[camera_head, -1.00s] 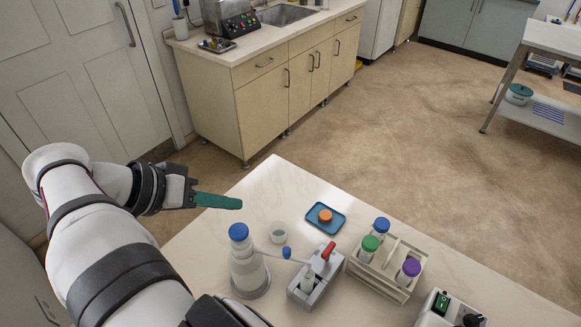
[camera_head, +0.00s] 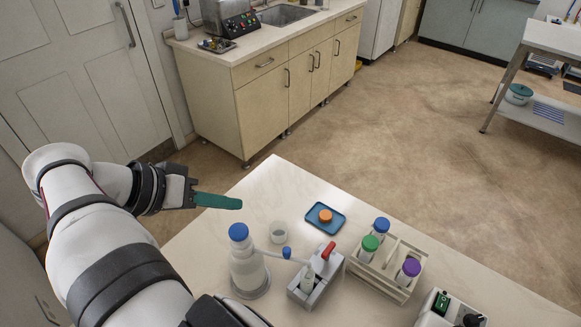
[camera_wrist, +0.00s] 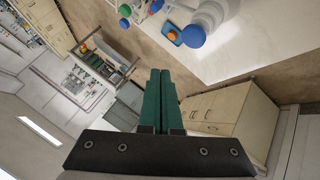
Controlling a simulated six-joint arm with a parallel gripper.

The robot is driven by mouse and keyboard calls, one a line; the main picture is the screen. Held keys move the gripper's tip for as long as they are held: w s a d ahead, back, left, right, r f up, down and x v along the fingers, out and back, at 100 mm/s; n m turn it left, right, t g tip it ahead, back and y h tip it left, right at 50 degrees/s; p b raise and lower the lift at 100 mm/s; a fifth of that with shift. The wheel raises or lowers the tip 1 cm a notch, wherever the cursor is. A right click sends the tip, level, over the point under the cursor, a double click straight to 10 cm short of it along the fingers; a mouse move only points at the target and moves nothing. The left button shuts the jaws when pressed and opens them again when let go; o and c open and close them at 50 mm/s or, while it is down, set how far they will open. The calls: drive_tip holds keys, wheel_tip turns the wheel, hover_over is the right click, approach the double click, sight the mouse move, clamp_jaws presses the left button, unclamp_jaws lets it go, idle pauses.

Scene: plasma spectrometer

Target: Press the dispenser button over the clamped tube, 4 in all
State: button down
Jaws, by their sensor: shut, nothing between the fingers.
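A white dispenser bottle with a blue top button (camera_head: 239,232) stands near the left part of the white table. Below and beside that tip, an uncapped tube (camera_head: 308,278) stands upright in a grey clamp block (camera_head: 316,284) with a red lever (camera_head: 328,251). My gripper (camera_head: 238,202) is shut and empty, its green fingers pointing right, above and left of the dispenser in the picture. In the wrist view the shut fingers (camera_wrist: 161,75) show, with the blue button (camera_wrist: 190,37) beyond them.
An orange cap (camera_head: 325,215) lies on a blue tray (camera_head: 339,221). A rack (camera_head: 399,283) holds blue-, green- and purple-capped tubes at the right. A device with a green switch (camera_head: 441,304) stands at the lower right.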

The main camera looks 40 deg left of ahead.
sight(233, 234)
wheel_tip(233, 234, up, 4)
drive_tip(key=shift+f, duration=0.1)
idle(0.4)
drive_tip(key=shift+f, duration=0.1)
drive_tip(key=shift+f, duration=4.35)
drive_tip(key=shift+f, duration=0.1)
drive_tip(key=shift+f, duration=0.3)
